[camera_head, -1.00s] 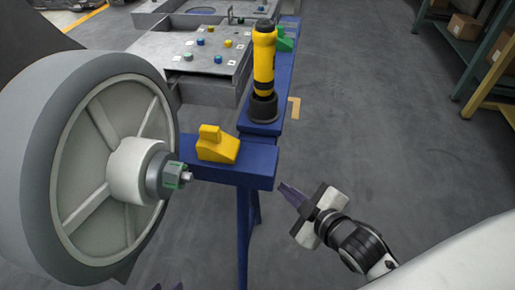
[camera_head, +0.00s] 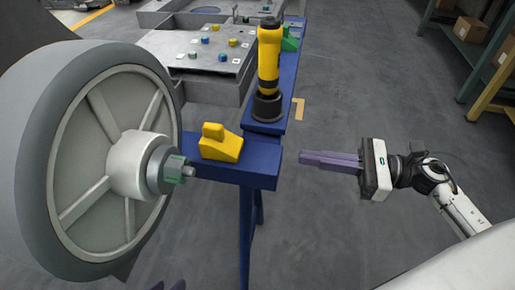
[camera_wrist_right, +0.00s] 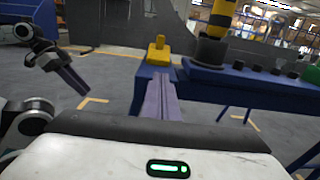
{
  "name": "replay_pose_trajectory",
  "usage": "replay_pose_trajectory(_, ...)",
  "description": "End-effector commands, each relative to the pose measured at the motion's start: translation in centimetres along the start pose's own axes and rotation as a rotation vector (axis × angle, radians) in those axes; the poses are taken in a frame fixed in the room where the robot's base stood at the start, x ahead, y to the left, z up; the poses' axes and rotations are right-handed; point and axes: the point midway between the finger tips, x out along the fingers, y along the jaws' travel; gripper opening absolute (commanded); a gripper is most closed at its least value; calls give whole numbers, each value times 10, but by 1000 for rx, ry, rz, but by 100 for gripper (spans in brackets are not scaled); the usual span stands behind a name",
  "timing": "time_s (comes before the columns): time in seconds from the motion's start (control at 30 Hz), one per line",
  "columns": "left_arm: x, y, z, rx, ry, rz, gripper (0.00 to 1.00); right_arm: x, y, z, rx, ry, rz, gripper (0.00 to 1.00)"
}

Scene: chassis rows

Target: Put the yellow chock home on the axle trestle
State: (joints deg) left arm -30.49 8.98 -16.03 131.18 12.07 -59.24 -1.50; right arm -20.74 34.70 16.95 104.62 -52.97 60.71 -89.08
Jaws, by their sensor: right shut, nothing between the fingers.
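The yellow chock (camera_head: 220,143) sits on the blue axle trestle (camera_head: 262,163), on its near crossbar, to the right of the wheel hub. It also shows in the right wrist view (camera_wrist_right: 157,50), straight ahead of the fingers. My right gripper (camera_head: 303,158) is shut and empty, its purple fingers pointing left at the crossbar's end, apart from the chock. Its fingers show in the right wrist view (camera_wrist_right: 160,84). My left gripper (camera_head: 170,286) shows only its fingertips at the bottom edge, and it also shows at the left of the right wrist view (camera_wrist_right: 72,80); its opening is unclear.
A big grey wheel (camera_head: 95,165) with a hub and green nut (camera_head: 174,168) stands close left of the chock. A yellow and black torch-like tool (camera_head: 268,60) stands upright in a dark holder (camera_head: 267,105) behind it. Open floor lies to the right.

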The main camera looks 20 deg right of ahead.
Motion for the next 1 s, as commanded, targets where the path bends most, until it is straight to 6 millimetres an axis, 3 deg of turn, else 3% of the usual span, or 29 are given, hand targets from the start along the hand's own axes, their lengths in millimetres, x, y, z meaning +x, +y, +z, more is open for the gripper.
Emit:
replay_pose_trajectory(0.3,1,3,-5,-5,31,13,31,69,0,1,1,-6,1,0)
replay_pose_trajectory(0.5,-2,6,-10,-9,50,24,31,103,0,1,3,-6,0,0)
replay_pose_trajectory(0.7,-2,8,-7,-15,45,30,31,119,0,1,4,-4,-1,0)
replay_pose_trajectory(1.0,-2,8,-6,-16,44,30,31,121,0,1,5,-3,-2,0)
